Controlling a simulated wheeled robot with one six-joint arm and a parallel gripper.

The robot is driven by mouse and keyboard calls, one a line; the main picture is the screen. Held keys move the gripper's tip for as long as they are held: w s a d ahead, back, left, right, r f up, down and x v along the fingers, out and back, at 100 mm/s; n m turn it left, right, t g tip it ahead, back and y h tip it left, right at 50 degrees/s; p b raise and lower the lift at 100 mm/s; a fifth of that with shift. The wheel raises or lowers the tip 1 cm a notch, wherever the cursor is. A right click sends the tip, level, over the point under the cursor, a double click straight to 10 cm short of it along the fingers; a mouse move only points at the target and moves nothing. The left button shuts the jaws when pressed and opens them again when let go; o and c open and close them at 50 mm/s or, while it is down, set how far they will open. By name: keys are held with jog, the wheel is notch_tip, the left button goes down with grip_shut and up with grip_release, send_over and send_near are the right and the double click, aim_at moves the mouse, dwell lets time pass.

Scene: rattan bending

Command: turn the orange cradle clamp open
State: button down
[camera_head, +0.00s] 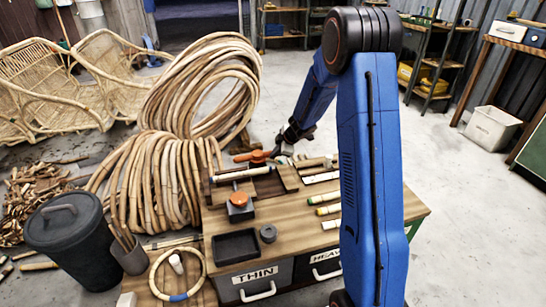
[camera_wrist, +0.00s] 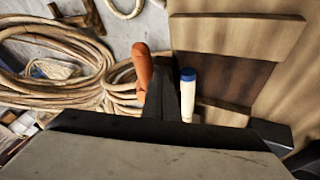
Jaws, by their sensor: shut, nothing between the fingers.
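An orange lever, which looks like the cradle clamp (camera_head: 257,156), is at the back of the wooden cradle on the bench. In the wrist view the orange lever (camera_wrist: 142,66) stands just left of my fingers. My gripper (camera_head: 283,146) is shut and empty, close beside the lever at its right in the head view. My dark fingertips show in the wrist view (camera_wrist: 171,85); I cannot tell whether they touch the lever. A pale rod with a blue end (camera_wrist: 188,95) is right of the fingers. A second orange knob (camera_head: 238,199) sits on a black base in front.
The wooden bench (camera_head: 300,235) carries a black tray (camera_head: 236,246) and short coloured-end rods (camera_head: 326,198). Large rattan coils (camera_head: 150,185) stand left of it. A black bin (camera_head: 72,235) is at front left. Open floor lies to the right.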

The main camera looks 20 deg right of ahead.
jog(key=shift+w+d+n, duration=0.3)
jog(key=shift+w+d, duration=0.15)
jog(key=shift+w, duration=0.15)
dwell(0.3)
